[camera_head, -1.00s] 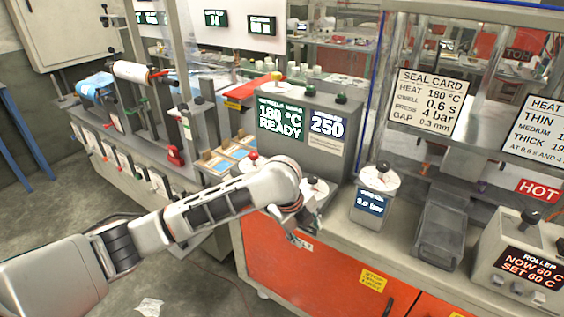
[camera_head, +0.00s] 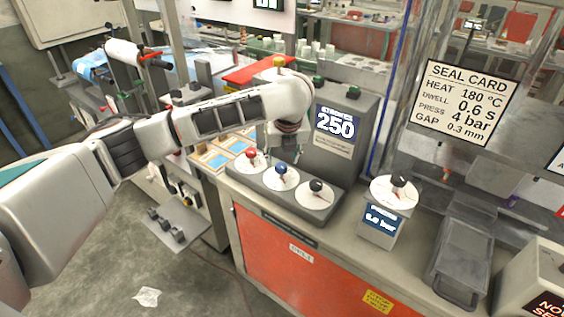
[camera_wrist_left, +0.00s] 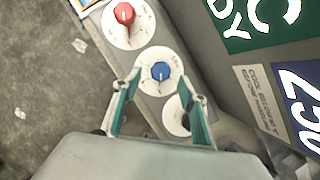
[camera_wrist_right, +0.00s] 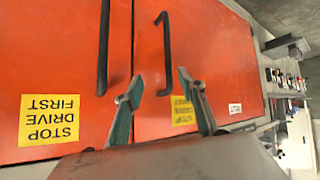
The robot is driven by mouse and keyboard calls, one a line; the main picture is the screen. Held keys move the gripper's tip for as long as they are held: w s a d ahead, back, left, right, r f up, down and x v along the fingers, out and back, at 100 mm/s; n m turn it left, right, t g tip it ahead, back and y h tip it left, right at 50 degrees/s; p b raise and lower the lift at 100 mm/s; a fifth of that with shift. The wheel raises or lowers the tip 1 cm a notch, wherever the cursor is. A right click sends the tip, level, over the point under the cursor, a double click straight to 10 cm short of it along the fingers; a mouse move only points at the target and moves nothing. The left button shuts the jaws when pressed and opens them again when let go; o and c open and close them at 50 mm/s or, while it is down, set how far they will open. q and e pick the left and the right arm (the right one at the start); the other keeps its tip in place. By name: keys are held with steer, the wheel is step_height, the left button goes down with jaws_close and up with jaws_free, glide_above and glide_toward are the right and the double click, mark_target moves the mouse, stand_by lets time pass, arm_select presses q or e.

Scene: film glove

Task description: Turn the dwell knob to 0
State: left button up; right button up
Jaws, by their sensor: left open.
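Three knobs on white dials stand in a row on a grey panel: a red knob (camera_head: 251,154), a blue knob (camera_head: 282,169) and a black knob (camera_head: 317,185). Their labels are too small to read, so I cannot tell which is dwell. My left gripper (camera_wrist_left: 160,78) is open and empty above the row. In the left wrist view the blue knob (camera_wrist_left: 160,71) shows between its fingertips, the red knob (camera_wrist_left: 124,13) lies up-left, and the right finger partly hides the black knob's dial (camera_wrist_left: 174,115). My right gripper (camera_wrist_right: 158,80) is open and empty before orange cabinet doors (camera_wrist_right: 200,50).
A grey display box (camera_head: 345,160) reading 250 rises behind the knobs. A separate dial box (camera_head: 378,232) with a black knob stands to the right, beside a grey tray (camera_head: 462,262). A seal card (camera_head: 466,97) reads dwell 0.6 s.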

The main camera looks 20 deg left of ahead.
mark_target(281, 166)
arm_select(q)
steer(key=x, duration=0.2)
steer(key=shift+w+f, duration=0.15)
steer(key=shift+f, duration=0.2)
steer(key=shift+w+a+f, duration=0.1)
steer(key=shift+w+f, duration=0.05)
steer(key=shift+f, duration=0.2)
steer(key=shift+w+f, duration=0.1)
steer(key=shift+f, duration=0.15)
steer(key=c, duration=1.1)
arm_select(e)
steer(key=shift+w+d+r, duration=0.15)
steer(key=shift+w+r, duration=0.15)
steer(key=shift+w, duration=0.25)
